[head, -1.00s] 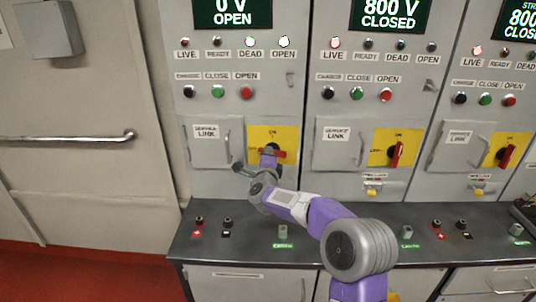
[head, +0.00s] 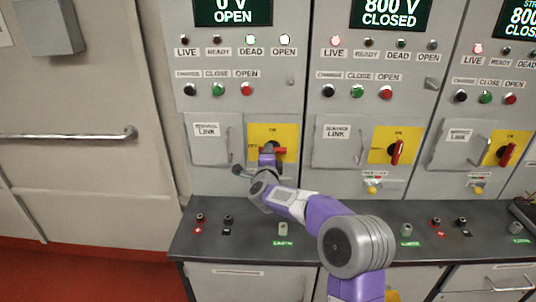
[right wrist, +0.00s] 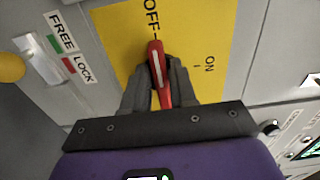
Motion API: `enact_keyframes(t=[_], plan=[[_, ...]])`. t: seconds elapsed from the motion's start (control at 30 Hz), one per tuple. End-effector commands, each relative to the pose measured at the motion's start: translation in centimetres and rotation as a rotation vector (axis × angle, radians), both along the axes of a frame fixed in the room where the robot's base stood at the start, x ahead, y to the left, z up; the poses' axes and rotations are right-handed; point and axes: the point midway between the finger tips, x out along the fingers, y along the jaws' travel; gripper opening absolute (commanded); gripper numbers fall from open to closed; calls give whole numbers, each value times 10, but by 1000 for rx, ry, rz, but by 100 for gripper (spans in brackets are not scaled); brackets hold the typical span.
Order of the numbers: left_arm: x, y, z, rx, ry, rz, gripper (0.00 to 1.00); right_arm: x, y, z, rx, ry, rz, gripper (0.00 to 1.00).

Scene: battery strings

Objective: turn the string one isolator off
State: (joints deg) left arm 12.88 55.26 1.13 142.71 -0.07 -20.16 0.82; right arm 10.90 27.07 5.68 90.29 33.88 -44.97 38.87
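The string one isolator is a yellow plate (head: 290,131) with a red handle (head: 280,150), on the leftmost panel in the head view. In the right wrist view the handle (right wrist: 158,75) has a white stripe that points at the OFF mark; the ON mark is off to the right of it. My right gripper (right wrist: 159,82) has its dark fingers close on both sides of the handle and looks shut on it. In the head view my right gripper (head: 268,152) hides part of the plate and handle. My left gripper is not in view.
The leftmost display (head: 235,10) reads 0 V OPEN. The neighbouring isolator (head: 396,152) has its red handle near upright. A FREE/LOCK slider (right wrist: 38,60) and a yellow knob (right wrist: 10,68) lie beside the plate. A dark bench top (head: 320,228) runs below the panels.

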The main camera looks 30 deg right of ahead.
Motion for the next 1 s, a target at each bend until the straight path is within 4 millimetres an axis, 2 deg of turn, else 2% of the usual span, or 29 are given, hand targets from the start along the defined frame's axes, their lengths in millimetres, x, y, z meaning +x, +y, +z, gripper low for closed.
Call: enact_keyframes(t=[0.03, 0.1, 0.47, 1.0], plan=[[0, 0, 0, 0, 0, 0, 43, 0, 0, 0, 1, -1, 0, 34], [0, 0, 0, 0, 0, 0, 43, 0, 0, 0, 1, -1, 0, 42], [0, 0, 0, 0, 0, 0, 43, -4, 3, 0, 3, -2, 2, 42], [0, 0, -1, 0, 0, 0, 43, -60, 38, 0, 3, -1, 1, 42]])
